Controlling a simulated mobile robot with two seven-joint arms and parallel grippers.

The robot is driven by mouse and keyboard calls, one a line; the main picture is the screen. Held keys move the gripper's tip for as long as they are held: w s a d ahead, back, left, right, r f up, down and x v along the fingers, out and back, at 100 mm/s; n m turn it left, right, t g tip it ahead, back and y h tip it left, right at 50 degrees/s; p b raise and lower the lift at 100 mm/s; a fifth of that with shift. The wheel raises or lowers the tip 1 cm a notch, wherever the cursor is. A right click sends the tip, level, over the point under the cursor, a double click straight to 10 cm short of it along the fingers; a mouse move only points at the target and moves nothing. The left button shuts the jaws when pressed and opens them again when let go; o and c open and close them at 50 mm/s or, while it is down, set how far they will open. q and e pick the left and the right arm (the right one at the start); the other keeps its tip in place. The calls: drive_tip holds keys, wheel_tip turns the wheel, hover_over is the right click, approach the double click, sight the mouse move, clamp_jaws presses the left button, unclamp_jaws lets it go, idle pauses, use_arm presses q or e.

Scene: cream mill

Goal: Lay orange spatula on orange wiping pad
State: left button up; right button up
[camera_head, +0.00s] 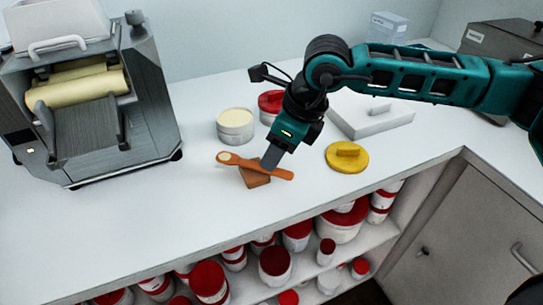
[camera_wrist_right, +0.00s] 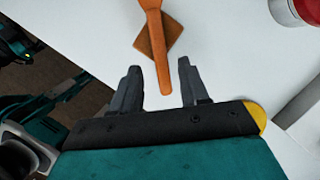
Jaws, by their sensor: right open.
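The orange spatula (camera_head: 232,160) lies across the orange-brown wiping pad (camera_head: 257,180) on the white counter, its ends reaching past the pad on both sides. In the right wrist view the spatula (camera_wrist_right: 157,45) also crosses the pad (camera_wrist_right: 174,35), with its handle end pointing between my fingers. My right gripper (camera_head: 273,156) is right above the handle side of the spatula. In the wrist view its two fingers (camera_wrist_right: 157,82) stand apart, one on each side of the handle end, with nothing clasped. My left gripper is in neither view.
A roller mill (camera_head: 135,90) stands at the left. A cream jar (camera_head: 235,127) and a red-lidded jar (camera_head: 271,104) stand behind the pad. The counter's front left is clear.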

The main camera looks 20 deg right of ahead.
drive_tip(key=v, duration=0.9)
drive_tip(key=shift+d, duration=0.1)
drive_tip(key=shift+s, duration=0.1)
